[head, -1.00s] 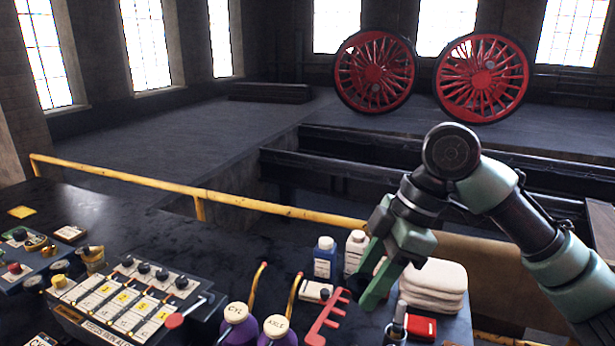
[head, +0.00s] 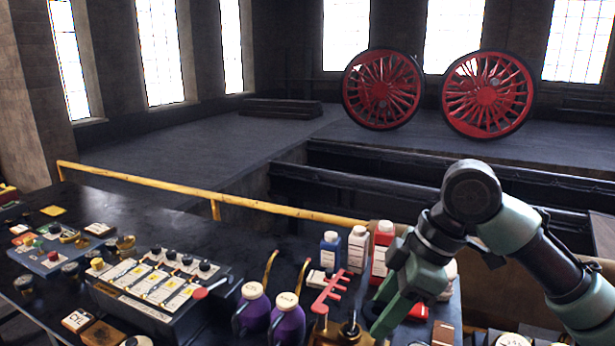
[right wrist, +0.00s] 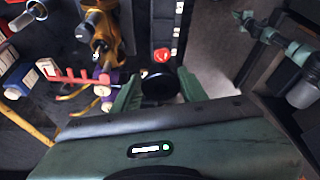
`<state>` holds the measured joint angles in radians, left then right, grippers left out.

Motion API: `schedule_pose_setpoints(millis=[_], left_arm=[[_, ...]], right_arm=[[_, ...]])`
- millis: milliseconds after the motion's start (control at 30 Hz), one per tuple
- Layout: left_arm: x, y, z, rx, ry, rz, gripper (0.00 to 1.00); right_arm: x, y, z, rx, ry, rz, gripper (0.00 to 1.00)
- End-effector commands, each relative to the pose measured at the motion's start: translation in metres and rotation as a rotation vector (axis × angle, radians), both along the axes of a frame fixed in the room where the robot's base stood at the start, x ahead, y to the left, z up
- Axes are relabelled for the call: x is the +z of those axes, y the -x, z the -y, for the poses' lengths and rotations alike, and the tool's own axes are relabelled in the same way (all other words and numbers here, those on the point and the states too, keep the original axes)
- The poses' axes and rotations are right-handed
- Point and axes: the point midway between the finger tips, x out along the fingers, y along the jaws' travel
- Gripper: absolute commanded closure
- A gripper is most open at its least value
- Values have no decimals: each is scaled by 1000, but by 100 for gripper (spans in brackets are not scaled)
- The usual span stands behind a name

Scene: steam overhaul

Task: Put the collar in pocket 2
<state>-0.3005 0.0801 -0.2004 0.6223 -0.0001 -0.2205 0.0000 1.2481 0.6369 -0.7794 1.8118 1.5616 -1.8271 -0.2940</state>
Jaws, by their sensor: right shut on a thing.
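My right gripper (head: 385,318) hangs over the bench front in the head view, fingers pointing down. In the right wrist view its fingers (right wrist: 158,97) are on either side of a dark round thing (right wrist: 158,84); I cannot tell for sure that this is the collar. A dark box (head: 160,285) with several white cards, yellow number tags and black knobs stands left of the gripper, well apart from it. I cannot make out a pocket marked 2 for certain. A green arm, apparently my left, shows in the right wrist view with its gripper (right wrist: 243,18) small.
A red comb-like rack (head: 331,291) and two purple oil cans (head: 287,318) stand left of the gripper. A blue bottle (head: 330,250), a white bottle (head: 357,248) and a red bottle (head: 382,250) stand behind. A yellow rail (head: 215,200) runs along the far bench edge.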

Motion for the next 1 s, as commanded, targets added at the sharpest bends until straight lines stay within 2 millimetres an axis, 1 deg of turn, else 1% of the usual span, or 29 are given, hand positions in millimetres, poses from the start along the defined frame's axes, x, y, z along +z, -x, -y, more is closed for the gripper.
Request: schedule_pose_setpoints(millis=[200, 367, 467, 500, 633, 700, 800, 900, 1000], left_arm=[[-2, -10, 1, 0, 1, 14, 100], [-3, -7, 0, 0, 1, 10, 100], [-6, -1, 0, 0, 0, 2, 100], [-6, 1, 0, 0, 0, -1, 100], [-9, 3, 0, 1, 0, -5, 100], [-10, 3, 0, 1, 0, -5, 100], [-10, 3, 0, 1, 0, -5, 100], [-11, 3, 0, 1, -1, -5, 100], [-11, 3, 0, 1, -1, -4, 100]], right_arm=[[-27, 3, 13, -216, -1, 2, 100], [-52, 7, 25, -431, -1, 2, 100], [-71, 11, 35, -615, 2, 2, 100], [-80, 14, 39, -701, 2, 2, 100], [-102, 23, 52, -970, 0, 4, 100], [-110, 27, 58, -1093, -1, 6, 100], [-119, 33, 64, -1229, -2, 5, 100], [-124, 37, 68, -1319, -3, 5, 100], [-126, 39, 69, -1363, -4, 0, 100]])
